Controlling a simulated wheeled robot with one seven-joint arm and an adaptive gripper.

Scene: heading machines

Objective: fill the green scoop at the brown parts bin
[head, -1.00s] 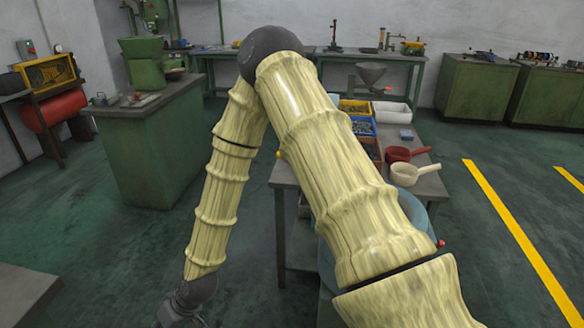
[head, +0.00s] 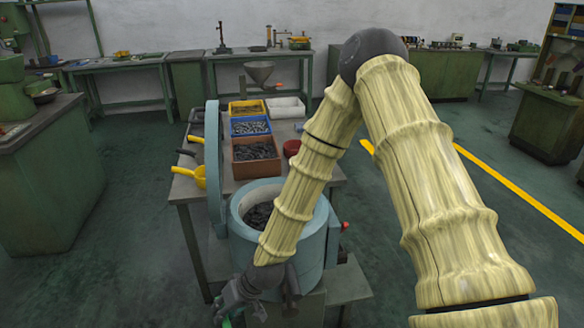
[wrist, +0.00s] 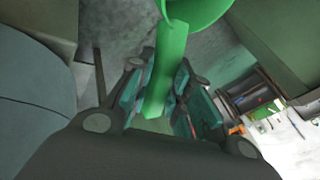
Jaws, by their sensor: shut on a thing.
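My gripper (head: 238,300) is low at the front, left of the blue-grey drum machine. In the wrist view my gripper (wrist: 158,95) is shut on the handle of the green scoop (wrist: 167,65). The scoop's bowl is cut off by the top edge of that view, so its contents cannot be seen. In the head view only a bit of green shows below the gripper. The brown parts bin (head: 243,171) stands on the table behind the drum, with dark small parts in it. My gripper is in front of the bin and apart from it.
The drum machine (head: 315,240) holds dark parts and stands between me and the bin. A blue bin (head: 234,134), a yellow bin (head: 233,111) and a white tray (head: 290,108) are behind. Yellow scoops (head: 200,176) lie left of the bin, a red scoop (head: 291,147) right.

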